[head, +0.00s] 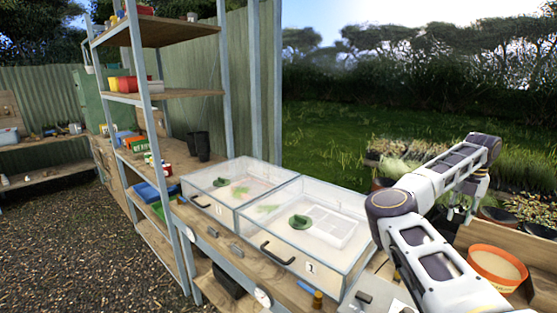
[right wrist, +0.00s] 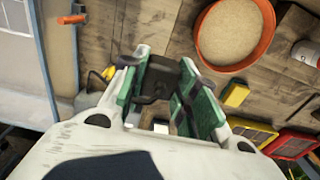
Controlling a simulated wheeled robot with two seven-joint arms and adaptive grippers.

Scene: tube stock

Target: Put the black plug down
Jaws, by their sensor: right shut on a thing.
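My right arm comes in from the right in the head view, with the right gripper (head: 466,207) pointing down over the right part of the bench. In the right wrist view the right gripper (right wrist: 170,95) has green-padded fingers. It is shut on a dark piece, which looks like the black plug (right wrist: 157,82), held between the pads above the wooden bench (right wrist: 125,22). The fingers hide part of the plug. In the head view the plug is too small to make out. My left gripper is not in view.
Two clear-walled propagator boxes (head: 325,268) with handles stand left of the arm. An orange tub (head: 497,268) of pale grainy stuff stands on the right; it also shows in the wrist view (right wrist: 268,48). Yellow (right wrist: 235,95) and red (right wrist: 290,144) pieces lie near the gripper. Bare wood shows around the fingers.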

